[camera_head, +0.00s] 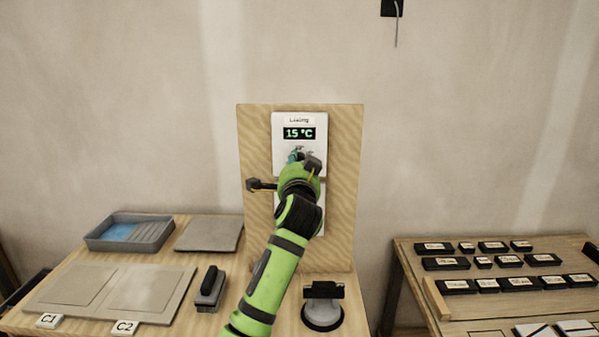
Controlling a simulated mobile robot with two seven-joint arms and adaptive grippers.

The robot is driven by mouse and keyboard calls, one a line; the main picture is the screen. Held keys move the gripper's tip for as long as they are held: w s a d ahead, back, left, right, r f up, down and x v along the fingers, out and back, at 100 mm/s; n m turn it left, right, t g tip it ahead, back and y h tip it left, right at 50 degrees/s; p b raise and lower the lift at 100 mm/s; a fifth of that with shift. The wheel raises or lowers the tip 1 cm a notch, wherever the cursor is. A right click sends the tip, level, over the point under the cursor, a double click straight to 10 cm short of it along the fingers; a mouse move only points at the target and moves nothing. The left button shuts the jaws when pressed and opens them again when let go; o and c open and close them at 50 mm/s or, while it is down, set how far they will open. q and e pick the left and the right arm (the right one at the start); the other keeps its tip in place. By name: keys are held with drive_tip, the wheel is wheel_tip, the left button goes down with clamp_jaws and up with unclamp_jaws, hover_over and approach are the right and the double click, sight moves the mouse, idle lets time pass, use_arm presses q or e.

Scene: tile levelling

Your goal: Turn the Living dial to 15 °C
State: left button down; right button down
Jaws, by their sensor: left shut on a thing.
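The white Living thermostat (281,163) is mounted on an upright wooden board (258,135) in the middle. Its label reads Living and its display (299,133) reads 15 °C. My left gripper (299,152) is at the dial, just below the display, and is shut on it. The dial is almost fully hidden behind the gripper and wrist. A second white panel (319,212) shows partly below, mostly covered by my arm. My right gripper is not in view.
On the left table are a grey tray (130,232) with blue inside, flat tiles (145,289), a float (209,287) and C1 and C2 tags. A round suction tool (322,310) stands right of my arm. The right table holds several black labelled blocks (446,264).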

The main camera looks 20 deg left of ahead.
use_arm(q)
drive_tip(key=shift+n+b, duration=0.45)
drive_tip(key=shift+n, duration=0.65)
drive_tip(key=c, duration=0.9)
unclamp_jaws()
drive_tip(key=shift+a, duration=0.1)
drive_tip(key=shift+s, duration=0.1)
drive_tip(key=v, duration=1.2)
